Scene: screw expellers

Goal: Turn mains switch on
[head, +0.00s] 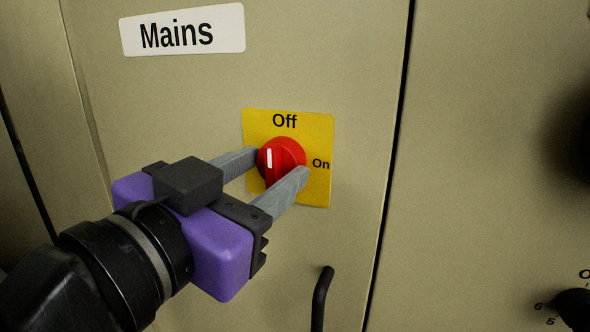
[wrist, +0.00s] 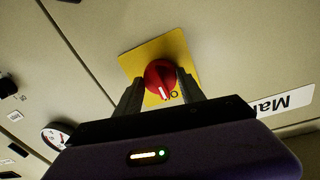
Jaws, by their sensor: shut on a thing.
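The mains switch is a round red knob (head: 275,157) with a white pointer mark, on a yellow plate (head: 317,190) labelled "Off" at the top and "On" at the right. The white mark stands nearly upright, toward "Off". My gripper (head: 281,163) has one finger on each side of the knob and is shut on it. In the wrist view the red knob (wrist: 160,78) sits between the two fingers of my gripper (wrist: 158,88). The yellow plate (wrist: 130,62) shows behind it. Part of the knob's lower side is hidden by the near finger.
A white "Mains" label (head: 183,30) is on the beige cabinet door above the switch. A black handle (head: 321,298) sticks out below the switch. A dark gap runs down the door's right edge. A dial (head: 574,306) shows at the far lower right.

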